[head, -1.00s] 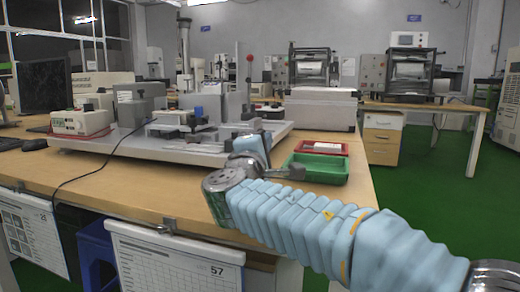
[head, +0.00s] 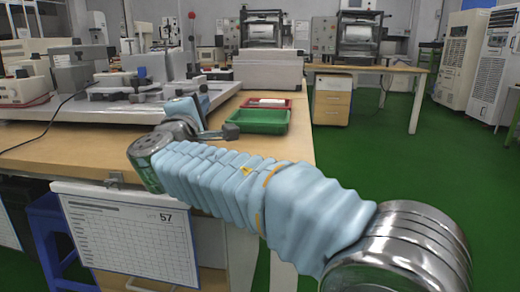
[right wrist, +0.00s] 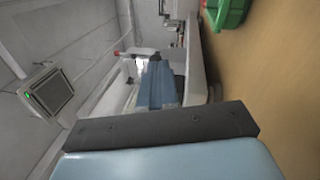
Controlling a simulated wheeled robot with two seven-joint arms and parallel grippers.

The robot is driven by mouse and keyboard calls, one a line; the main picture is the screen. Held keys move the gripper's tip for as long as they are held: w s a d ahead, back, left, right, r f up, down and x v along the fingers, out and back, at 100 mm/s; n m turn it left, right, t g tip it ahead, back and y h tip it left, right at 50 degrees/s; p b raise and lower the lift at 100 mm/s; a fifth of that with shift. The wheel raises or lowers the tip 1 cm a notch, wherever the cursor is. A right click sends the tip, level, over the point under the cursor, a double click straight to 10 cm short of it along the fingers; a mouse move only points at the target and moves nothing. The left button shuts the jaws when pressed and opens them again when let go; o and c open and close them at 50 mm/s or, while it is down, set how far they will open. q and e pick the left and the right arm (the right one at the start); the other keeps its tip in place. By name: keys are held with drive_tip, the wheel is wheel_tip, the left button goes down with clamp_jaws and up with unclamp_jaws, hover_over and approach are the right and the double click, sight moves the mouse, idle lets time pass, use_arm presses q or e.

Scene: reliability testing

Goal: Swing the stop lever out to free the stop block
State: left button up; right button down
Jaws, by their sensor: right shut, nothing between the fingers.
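The test fixture on a pale base plate (head: 90,108) stands on the wooden table at the left of the head view. It carries grey blocks and a small part with a blue top (head: 142,73). A rod with a red knob (head: 191,15) rises behind. I cannot tell which part is the stop lever or the stop block. My right gripper (head: 203,92) is at the fixture's right end, partly hidden by my arm. It is shut and empty; contact with the fixture cannot be told. In the right wrist view the blue gripper (right wrist: 160,83) points toward pale equipment. My left gripper is not in view.
A green tray (head: 248,128) and a red tray (head: 284,104) lie on the table right of my gripper. A sheet holder (head: 130,225) hangs at the table's front. Green floor (head: 400,180) is open to the right. A drawer unit (head: 331,99) stands behind.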

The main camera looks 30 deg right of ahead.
drive_tip(key=s+d+f, duration=0.1)
drive_tip(key=s, duration=0.5)
drive_tip(key=s+d+f, duration=0.1)
drive_tip(key=s, duration=0.5)
drive_tip(key=s+f, duration=0.1)
drive_tip(key=s, duration=0.6)
drive_tip(key=shift+d+f, duration=0.2)
drive_tip(key=shift+d, duration=0.2)
drive_tip(key=shift+s, duration=0.1)
